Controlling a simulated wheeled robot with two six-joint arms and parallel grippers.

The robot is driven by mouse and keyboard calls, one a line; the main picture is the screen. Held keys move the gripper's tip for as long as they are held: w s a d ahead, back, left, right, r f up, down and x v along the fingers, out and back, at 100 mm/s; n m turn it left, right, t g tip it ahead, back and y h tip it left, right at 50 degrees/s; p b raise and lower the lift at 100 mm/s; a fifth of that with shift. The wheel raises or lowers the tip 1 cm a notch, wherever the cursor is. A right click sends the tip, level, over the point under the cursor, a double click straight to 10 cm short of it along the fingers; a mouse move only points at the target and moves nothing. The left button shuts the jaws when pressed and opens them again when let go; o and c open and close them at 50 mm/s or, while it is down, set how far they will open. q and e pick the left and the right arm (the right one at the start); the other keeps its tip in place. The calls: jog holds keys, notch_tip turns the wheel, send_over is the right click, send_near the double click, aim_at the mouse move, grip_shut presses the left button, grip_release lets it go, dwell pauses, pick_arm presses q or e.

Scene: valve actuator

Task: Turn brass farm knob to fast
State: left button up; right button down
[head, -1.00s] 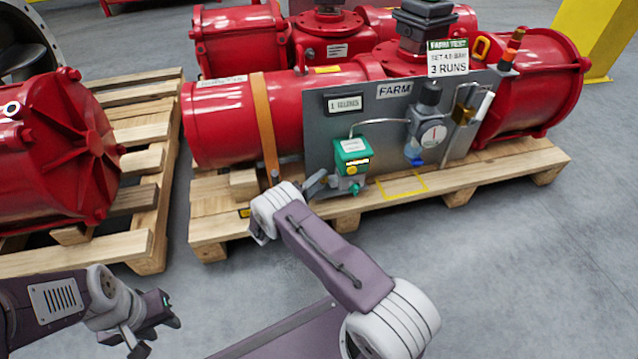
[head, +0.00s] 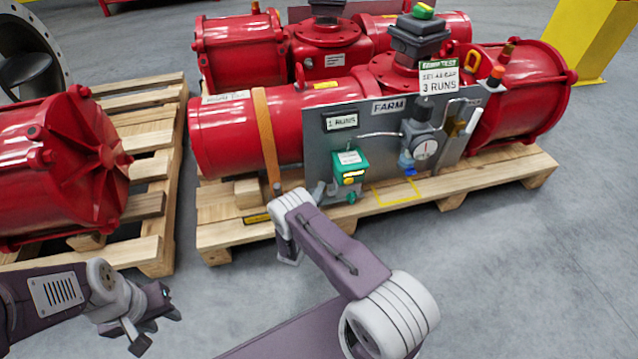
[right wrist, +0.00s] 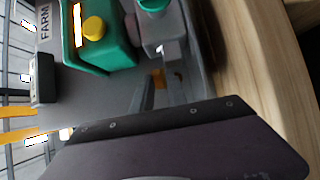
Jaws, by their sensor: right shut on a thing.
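The grey FARM panel (head: 318,150) stands upright on the pallet in front of a red actuator. A green box (head: 349,165) with a yellow button is mounted low on it; this box also shows in the right wrist view (right wrist: 100,35). A small brass part (right wrist: 158,77), apparently the knob, shows in the right wrist view, beside a grey block with a green cap. My right gripper (right wrist: 160,88) is shut on this brass part, its fingers partly hiding it. In the head view my right arm hides the knob. My left gripper (head: 168,303) is away at lower left, empty.
A gauge (head: 426,149) with a blue fitting and thin tubing sits right of the green box. A counter (head: 341,121) reads "1 RUNS". The wooden pallet (head: 230,236) lies below. Another red actuator (head: 60,170) stands at left.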

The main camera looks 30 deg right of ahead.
jog(key=shift+s+d+r+n+t+y+p, duration=0.1)
jog(key=shift+d+r+n+t+y+p, duration=0.1)
jog(key=shift+n+t+y+p, duration=0.35)
jog(key=shift+s+d+r+n+t+y+p, duration=0.1)
jog(key=shift+r+n+t+y+p, duration=0.1)
jog(key=shift+n+t+y+p, duration=0.35)
pick_arm(q)
jog(key=shift+r+p, duration=0.7)
jog(key=shift+r, duration=1.7)
pick_arm(e)
jog(key=shift+f+n+t+y, duration=0.15)
jog(key=shift+n+t+y, duration=0.55)
jog(key=shift+y, duration=0.4)
jog(key=c, duration=1.4)
grip_release()
jog(key=shift+c, duration=0.2)
jog(key=shift+f, duration=0.1)
